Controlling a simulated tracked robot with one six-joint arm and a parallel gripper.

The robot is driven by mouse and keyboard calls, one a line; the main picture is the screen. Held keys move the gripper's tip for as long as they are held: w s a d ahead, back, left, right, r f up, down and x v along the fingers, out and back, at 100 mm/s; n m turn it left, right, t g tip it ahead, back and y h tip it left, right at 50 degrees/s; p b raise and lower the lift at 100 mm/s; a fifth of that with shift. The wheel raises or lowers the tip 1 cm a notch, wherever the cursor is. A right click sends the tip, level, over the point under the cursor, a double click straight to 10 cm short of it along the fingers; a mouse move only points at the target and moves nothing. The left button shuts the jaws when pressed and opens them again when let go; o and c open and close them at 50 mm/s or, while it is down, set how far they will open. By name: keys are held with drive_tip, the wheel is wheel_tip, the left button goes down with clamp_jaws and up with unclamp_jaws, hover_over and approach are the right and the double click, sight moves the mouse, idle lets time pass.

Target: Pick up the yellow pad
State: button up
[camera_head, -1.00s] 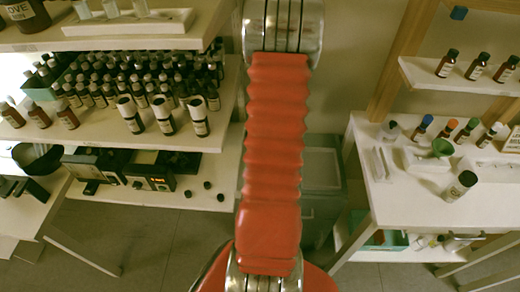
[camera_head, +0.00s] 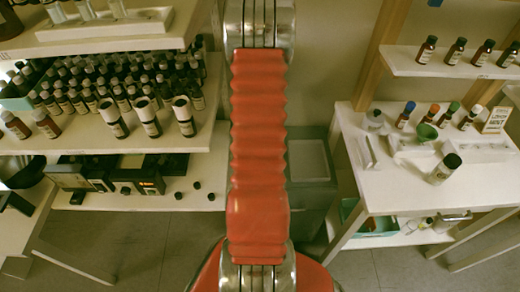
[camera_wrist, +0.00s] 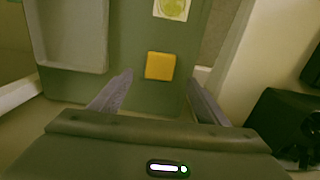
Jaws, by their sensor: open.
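The yellow pad (camera_wrist: 160,66) is a small, square, flat-looking block in the wrist view. It lies on a dark grey-green surface (camera_wrist: 140,96), near the middle of the picture. My gripper (camera_wrist: 160,78) is open, with one grey finger to the left of the pad and one to the right in the picture. Nothing is between the fingers, and the pad appears just beyond the fingertips. How far above the pad they are is hard to tell. I cannot make out the pad or the fingers in the head view, where my red arm covers the middle.
A grey recessed tray (camera_wrist: 72,68) lies left of the pad; a pale panel (camera_wrist: 228,58) stands on the right. In the head view, a grey cabinet (camera_head: 312,165) stands between bottle-filled shelves (camera_head: 60,143) on the left and a white table (camera_head: 400,199) on the right.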

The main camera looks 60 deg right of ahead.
drive_tip(key=shift+f, duration=1.15)
drive_tip(key=shift+f, duration=0.1)
drive_tip(key=shift+f, duration=2.5)
drive_tip(key=shift+c, duration=0.2)
drive_tip(key=c, duration=1.1)
